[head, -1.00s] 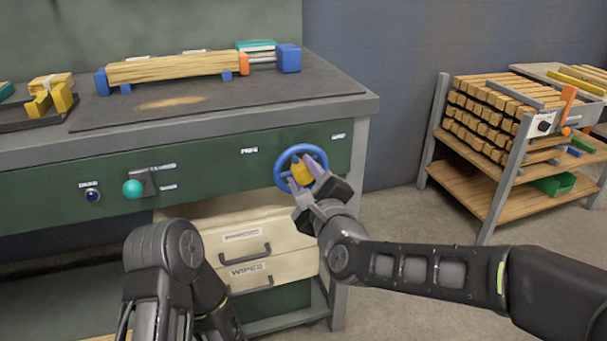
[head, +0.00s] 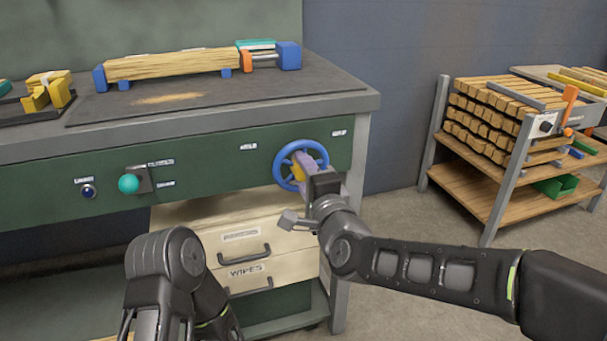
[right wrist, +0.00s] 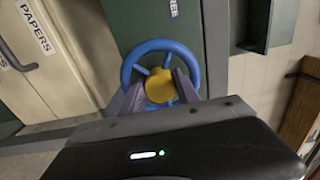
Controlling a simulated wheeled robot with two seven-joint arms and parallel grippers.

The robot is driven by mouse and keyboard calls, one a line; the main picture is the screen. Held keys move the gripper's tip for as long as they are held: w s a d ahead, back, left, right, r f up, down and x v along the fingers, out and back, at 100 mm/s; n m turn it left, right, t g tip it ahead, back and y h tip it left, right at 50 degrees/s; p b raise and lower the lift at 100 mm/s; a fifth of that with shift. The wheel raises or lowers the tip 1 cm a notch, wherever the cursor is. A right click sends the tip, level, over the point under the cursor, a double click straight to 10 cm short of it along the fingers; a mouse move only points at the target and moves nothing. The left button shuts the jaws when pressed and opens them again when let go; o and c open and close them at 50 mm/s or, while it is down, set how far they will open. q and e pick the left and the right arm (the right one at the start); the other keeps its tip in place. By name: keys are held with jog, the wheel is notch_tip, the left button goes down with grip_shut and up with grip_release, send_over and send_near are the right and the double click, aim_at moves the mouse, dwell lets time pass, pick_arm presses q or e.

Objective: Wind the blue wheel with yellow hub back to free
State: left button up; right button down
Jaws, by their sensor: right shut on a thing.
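The blue wheel (head: 281,163) with its yellow hub (head: 298,172) is mounted on the green front panel of the bench, between two small white labels. My right gripper (head: 301,171) is at the wheel, its two fingers shut on the yellow hub. In the right wrist view the fingers lie on either side of the yellow hub (right wrist: 159,86), inside the blue rim (right wrist: 160,43). In the head view the gripper covers the lower right of the wheel. My left arm shows at the lower left, but its gripper is not in view.
A teal knob (head: 129,184) and a dark blue button (head: 88,191) sit left on the panel. A wooden workpiece (head: 172,64) lies between blue supports on the bench top. Drawers (head: 247,241) are below. A cart of wood strips (head: 497,130) stands right, with floor between.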

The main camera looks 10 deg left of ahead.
jog(key=n, duration=0.3)
jog(key=shift+n, duration=0.4)
jog(key=n, duration=0.4)
jog(key=n+p, duration=0.1)
jog(key=n, duration=0.3)
jog(key=n+p, duration=0.1)
jog(key=n, duration=0.3)
jog(key=shift+n, duration=0.3)
jog(key=n, duration=0.3)
jog(key=shift+n+p, duration=0.3)
jog(key=shift+p, duration=0.1)
jog(key=n+p, duration=0.1)
jog(key=n, duration=0.2)
jog(key=shift+n, duration=0.3)
jog(key=n, duration=0.3)
jog(key=shift+n+p, duration=0.4)
jog(key=n, duration=0.3)
jog(key=shift+p, duration=0.4)
jog(key=shift+f+n, duration=0.1)
jog(key=shift+n, duration=0.3)
